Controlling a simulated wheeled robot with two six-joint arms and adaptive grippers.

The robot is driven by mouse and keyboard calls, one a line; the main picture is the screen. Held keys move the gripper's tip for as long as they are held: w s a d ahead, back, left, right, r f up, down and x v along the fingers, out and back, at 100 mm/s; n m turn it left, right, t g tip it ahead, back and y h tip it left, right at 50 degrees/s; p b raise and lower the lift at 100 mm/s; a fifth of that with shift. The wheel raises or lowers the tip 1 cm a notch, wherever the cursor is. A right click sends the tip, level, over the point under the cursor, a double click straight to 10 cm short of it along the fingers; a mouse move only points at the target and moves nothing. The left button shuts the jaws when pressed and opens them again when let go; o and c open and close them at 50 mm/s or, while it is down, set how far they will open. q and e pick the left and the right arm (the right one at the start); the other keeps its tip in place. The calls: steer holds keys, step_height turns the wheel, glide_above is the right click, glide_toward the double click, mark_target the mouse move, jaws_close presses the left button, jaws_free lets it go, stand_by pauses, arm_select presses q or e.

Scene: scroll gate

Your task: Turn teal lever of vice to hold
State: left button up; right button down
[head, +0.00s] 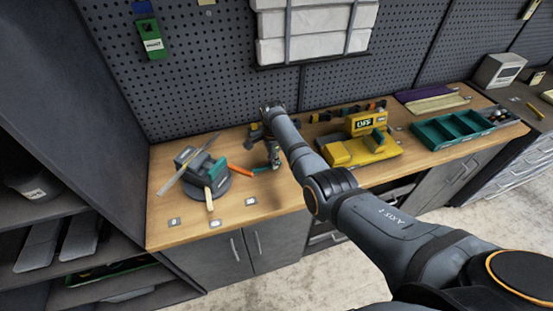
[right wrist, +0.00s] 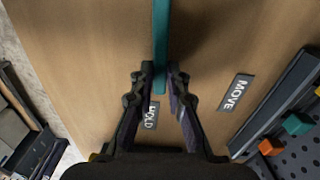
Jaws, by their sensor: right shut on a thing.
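The grey vice (head: 205,178) stands on a round base at the left end of the bench. Its teal lever (right wrist: 161,42) comes in from the top of the right wrist view and ends between the fingers. My right gripper (right wrist: 162,68) is shut on the lever's end; it also shows in the head view (head: 272,163), to the right of the vice and low over the bench. The HOLD label (right wrist: 151,115) lies just beside the lever's end. The MOVE label (right wrist: 234,93) lies farther to the right. My left gripper is out of view.
An orange bar (head: 240,171) shows between vice and gripper. On the wooden bench (head: 270,203), a yellow fixture (head: 362,150) and a teal tray (head: 436,136) stand to the right. A pegboard (head: 200,80) rises behind. The bench front between vice and fixture is mostly clear.

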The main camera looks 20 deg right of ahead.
steer(key=shift+s+a+r, duration=0.1)
steer(key=shift+r, duration=0.05)
steer(key=shift+s+m, duration=0.2)
steer(key=shift+m, duration=0.3)
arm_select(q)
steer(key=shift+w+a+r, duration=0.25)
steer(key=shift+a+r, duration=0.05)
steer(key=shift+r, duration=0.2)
arm_select(e)
steer(key=c, duration=1.3)
jaws_free()
steer(key=shift+s, duration=0.1)
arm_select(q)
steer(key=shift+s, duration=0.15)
arm_select(e)
step_height(320, 180, up, 12)
steer(key=shift+f, duration=0.1)
